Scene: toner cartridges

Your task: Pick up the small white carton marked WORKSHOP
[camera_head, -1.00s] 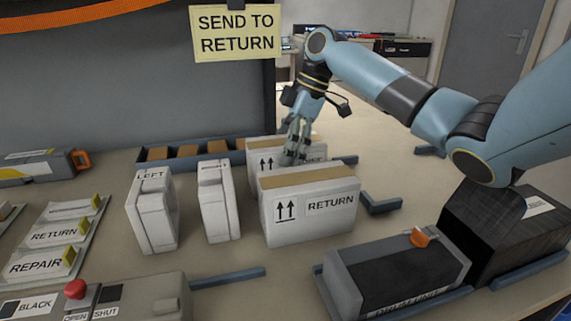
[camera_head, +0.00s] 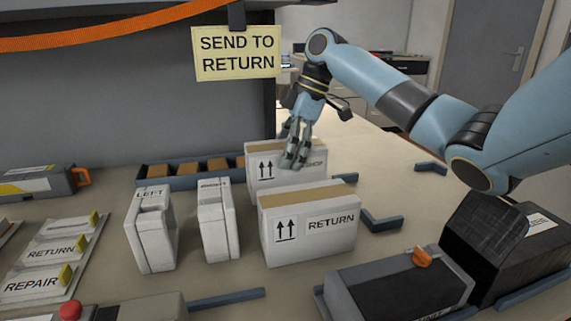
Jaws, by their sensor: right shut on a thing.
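The small white carton marked WORKSHOP (camera_head: 262,174) is at the back, behind the RETURN carton. It has two up arrows on its front; only the end of its word shows, the rest hidden by my fingers. My right gripper (camera_head: 294,160) reaches down from above and is shut on this carton, its fingers over the top and front face. I cannot tell whether the carton is clear of the table. The white RETURN carton (camera_head: 309,238), with a brown tape strip on top, stands in front. My left gripper does not show.
White cartons marked LEFT (camera_head: 151,232) and another (camera_head: 217,222) stand to the left. A blue tray with brown blocks (camera_head: 187,183) lies behind them. Dark blue corner rails (camera_head: 381,222) lie at the right. A drum unit (camera_head: 395,290) and black box (camera_head: 484,243) stand front right.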

